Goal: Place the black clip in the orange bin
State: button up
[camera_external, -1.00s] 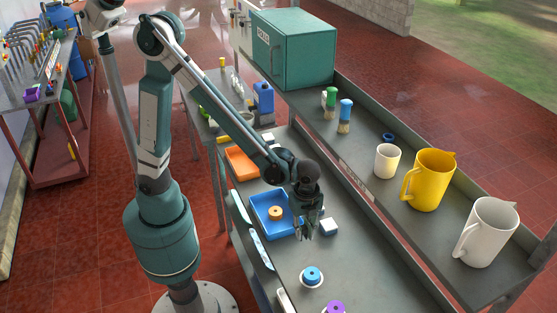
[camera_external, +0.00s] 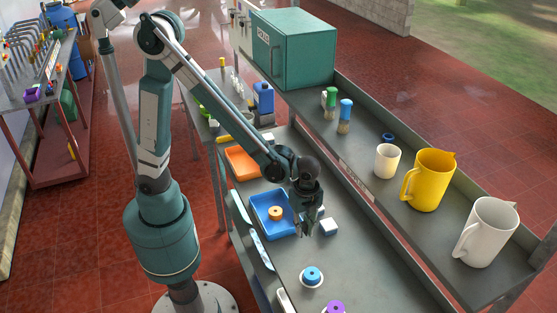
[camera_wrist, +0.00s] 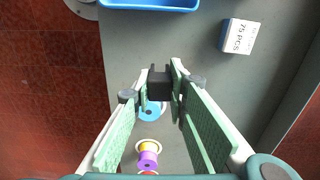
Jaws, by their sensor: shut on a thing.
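My gripper (camera_external: 304,230) hangs over the grey bench, just right of the blue tray. In the wrist view its green-padded fingers are shut on a small dark block, the black clip (camera_wrist: 160,82), held between the fingertips. The clip is too small and dark to make out in the external view. The orange bin (camera_external: 241,163) is shallow and sits farther back on the bench, beyond the blue tray and left of my gripper. It looks empty from here, with my forearm passing close to its right side. The bin is not in the wrist view.
The blue tray (camera_external: 262,201) holds an orange spool (camera_external: 275,213) and lies between my gripper and the orange bin. A white box (camera_wrist: 239,37) stands close right of my gripper. Blue (camera_external: 312,274) and purple (camera_external: 335,307) spools stand nearer the front. Mugs and jugs line the raised shelf.

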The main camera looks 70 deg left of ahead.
jog(key=w+a+n+p, duration=0.1)
jog(key=w+a+n, duration=0.3)
jog(key=a, duration=1.1)
jog(key=n+b, duration=0.4)
jog(key=n, duration=1)
send_over(245, 164)
jog(key=shift+r, duration=0.35)
jog(key=shift+d+f, duration=0.1)
jog(key=shift+f, duration=0.05)
jog(key=shift+f, duration=2.8)
jog(key=shift+f+b, duration=0.3)
jog(key=shift+f, duration=1.75)
jog(key=shift+f, duration=0.25)
